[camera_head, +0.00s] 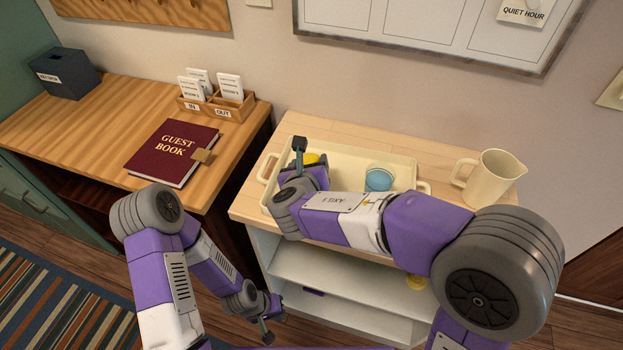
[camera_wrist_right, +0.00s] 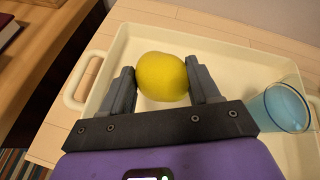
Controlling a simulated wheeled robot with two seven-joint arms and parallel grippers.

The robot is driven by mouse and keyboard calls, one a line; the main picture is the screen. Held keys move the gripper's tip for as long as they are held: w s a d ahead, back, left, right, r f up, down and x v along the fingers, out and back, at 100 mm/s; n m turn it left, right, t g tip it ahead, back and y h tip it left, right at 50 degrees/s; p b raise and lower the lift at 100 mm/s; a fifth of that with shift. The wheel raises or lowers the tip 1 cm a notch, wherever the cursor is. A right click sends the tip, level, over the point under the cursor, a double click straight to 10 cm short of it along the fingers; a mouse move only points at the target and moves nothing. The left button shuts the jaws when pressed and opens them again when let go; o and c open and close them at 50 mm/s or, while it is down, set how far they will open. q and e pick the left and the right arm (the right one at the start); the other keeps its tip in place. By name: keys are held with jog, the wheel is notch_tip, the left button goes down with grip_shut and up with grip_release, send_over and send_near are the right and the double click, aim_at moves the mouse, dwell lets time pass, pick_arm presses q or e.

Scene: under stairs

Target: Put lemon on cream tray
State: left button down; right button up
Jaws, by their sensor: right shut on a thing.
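The yellow lemon (camera_wrist_right: 162,76) is between the fingers of my right gripper (camera_wrist_right: 162,82), which is shut on it. The cream tray (camera_wrist_right: 125,42) lies below and around them in the right wrist view; whether the lemon touches the tray floor I cannot tell. In the head view the lemon (camera_head: 311,158) shows as a small yellow patch over the left part of the cream tray (camera_head: 350,160), mostly hidden by my right gripper and arm. My left gripper (camera_head: 268,320) hangs low in front of the shelf unit, seen small; its fingers are not clear.
A blue cup (camera_head: 379,179) stands in the tray's right part. A cream pitcher (camera_head: 490,178) stands right of the tray on the wooden-topped shelf unit (camera_head: 300,124). The desk at left holds a guest book (camera_head: 172,152), a card holder (camera_head: 216,103) and a dark box (camera_head: 66,73).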

jog(key=shift+f+b, duration=0.7)
jog(key=shift+f, duration=1.25)
jog(key=shift+w+f, duration=0.1)
jog(key=shift+f, duration=0.15)
jog(key=o, duration=1.5)
